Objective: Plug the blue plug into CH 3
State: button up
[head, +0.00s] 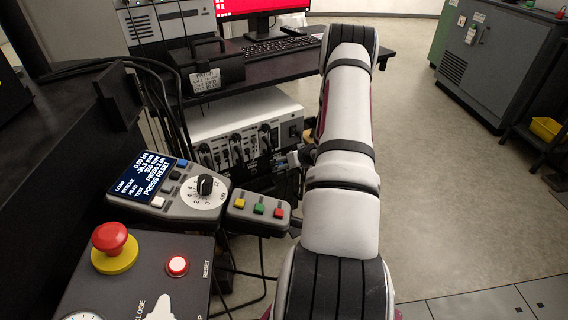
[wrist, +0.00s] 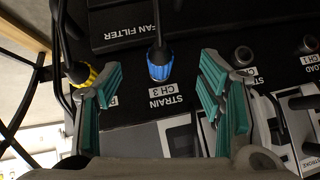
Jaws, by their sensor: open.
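The blue plug (wrist: 159,66) is in the upper middle of the wrist view, with its black cable running up from it. It sits at the panel position beside the label STRAIN CH 3 (wrist: 166,97), which shows upside down. I cannot tell how deep it sits. My gripper (wrist: 163,85) is open, its teal-padded fingers to the left and right of the plug with gaps on both sides. Nothing is between the pads that they touch. In the head view the arm reaches toward the white amplifier box (head: 247,118); the blue plug is not distinguishable there.
A yellow-ringed plug (wrist: 82,72) is close to my left finger. Bare round sockets (wrist: 243,54) are to the right, one near the label LOAD CH 1 (wrist: 309,60). Black cables hang at the left. A control console (head: 165,190) stands left of my arm; open floor lies right.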

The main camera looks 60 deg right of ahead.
jog(key=p+v, duration=0.3)
jog(key=v, duration=0.1)
dwell(0.3)
jog(key=shift+s+r, duration=0.1)
jog(key=v, duration=1.1)
jog(key=shift+s+r, duration=0.25)
jog(key=shift+s, duration=0.05)
